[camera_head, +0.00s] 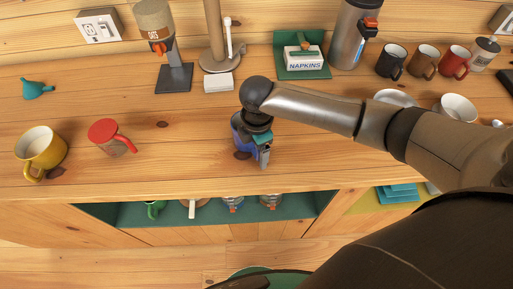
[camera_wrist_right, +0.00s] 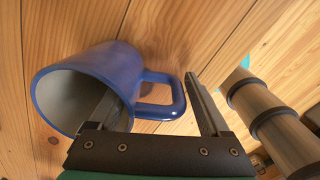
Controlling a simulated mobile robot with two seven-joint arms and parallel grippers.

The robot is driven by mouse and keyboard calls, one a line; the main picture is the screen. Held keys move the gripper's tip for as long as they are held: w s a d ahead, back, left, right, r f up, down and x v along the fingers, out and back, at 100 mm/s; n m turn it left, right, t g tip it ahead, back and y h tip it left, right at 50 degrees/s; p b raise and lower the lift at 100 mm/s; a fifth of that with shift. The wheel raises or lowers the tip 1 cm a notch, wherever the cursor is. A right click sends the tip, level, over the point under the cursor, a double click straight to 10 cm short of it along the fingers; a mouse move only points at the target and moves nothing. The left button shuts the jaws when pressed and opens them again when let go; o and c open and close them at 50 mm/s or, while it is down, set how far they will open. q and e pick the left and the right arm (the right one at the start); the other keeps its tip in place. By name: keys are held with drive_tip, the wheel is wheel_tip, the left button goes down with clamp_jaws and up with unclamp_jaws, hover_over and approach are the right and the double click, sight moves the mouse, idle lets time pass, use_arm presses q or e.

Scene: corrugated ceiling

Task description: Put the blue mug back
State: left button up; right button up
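The blue mug (camera_head: 240,134) stands on the wooden counter, partly hidden under my right gripper in the head view. In the right wrist view the blue mug (camera_wrist_right: 128,66) shows its open mouth toward the lower left and its handle toward the right. My right gripper (camera_head: 264,152) is over the mug, and it also shows in the right wrist view (camera_wrist_right: 155,98). Its fingers are apart: one overlaps the mug's mouth and seems to reach inside, the other is beyond the handle. The handle lies between them, and no grip is visible. My left gripper is out of view.
Black, brown and red mugs (camera_head: 391,61) line the back right, near bowls (camera_head: 458,107). A napkin holder (camera_head: 302,62) is behind my arm. A green shelf (camera_head: 180,214) below holds several items.

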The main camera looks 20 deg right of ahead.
drive_tip(key=shift+o, duration=1.1)
drive_tip(key=shift+r, duration=0.15)
wheel_tip(320, 180, up, 12)
drive_tip(key=shift+s+r+p, duration=0.1)
drive_tip(key=shift+s+p, duration=0.05)
drive_tip(key=shift+p, duration=0.75)
